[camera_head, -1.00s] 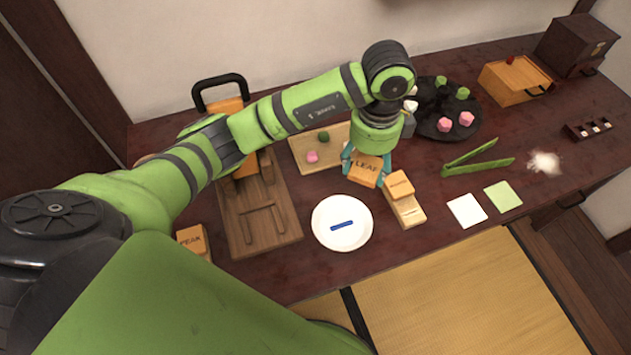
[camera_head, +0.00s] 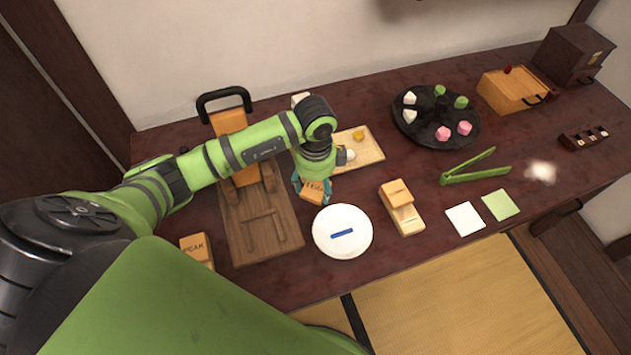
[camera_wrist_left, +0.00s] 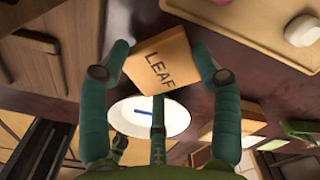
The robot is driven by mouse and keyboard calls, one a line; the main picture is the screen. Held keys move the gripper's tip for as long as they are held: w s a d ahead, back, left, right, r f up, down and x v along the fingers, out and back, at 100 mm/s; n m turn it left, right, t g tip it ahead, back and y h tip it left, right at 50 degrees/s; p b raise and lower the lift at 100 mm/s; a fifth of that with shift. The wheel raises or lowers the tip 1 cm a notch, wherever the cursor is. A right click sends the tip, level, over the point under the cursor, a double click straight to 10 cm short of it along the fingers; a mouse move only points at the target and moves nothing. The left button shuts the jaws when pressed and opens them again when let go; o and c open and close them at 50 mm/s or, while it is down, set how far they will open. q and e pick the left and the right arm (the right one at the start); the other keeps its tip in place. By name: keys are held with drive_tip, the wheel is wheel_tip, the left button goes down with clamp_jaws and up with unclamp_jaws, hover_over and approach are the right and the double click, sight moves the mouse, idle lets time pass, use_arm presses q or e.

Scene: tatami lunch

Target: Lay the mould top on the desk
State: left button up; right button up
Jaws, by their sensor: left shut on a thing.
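The mould top is a tan block marked LEAF (camera_head: 312,196). It is also large in the left wrist view (camera_wrist_left: 158,62), between the teal fingers. My left gripper (camera_head: 311,186) is shut on it, just behind the upper left rim of the white plate (camera_head: 343,253), between the dark wooden board and the pale board. Whether the block touches the desk (camera_head: 290,283) is hard to tell. My right gripper is not in view.
A dark wooden board (camera_head: 252,255) lies to the left, with a PEAK block (camera_head: 193,246) beside it. A stepped tan block (camera_head: 407,221) stands right of the plate. Green tongs (camera_head: 478,173) and a black round tray (camera_head: 415,132) lie farther right. Bare desk separates plate and stepped block.

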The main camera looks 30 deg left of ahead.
sight(315, 188)
use_arm(q)
drive_tip(key=shift+f+b, duration=0.35)
drive_tip(key=shift+f, duration=0.25)
drive_tip(key=o, duration=1.1)
drive_tip(key=shift+c, duration=0.2)
wheel_tip(315, 188, up, 13)
drive_tip(key=shift+r, duration=0.15)
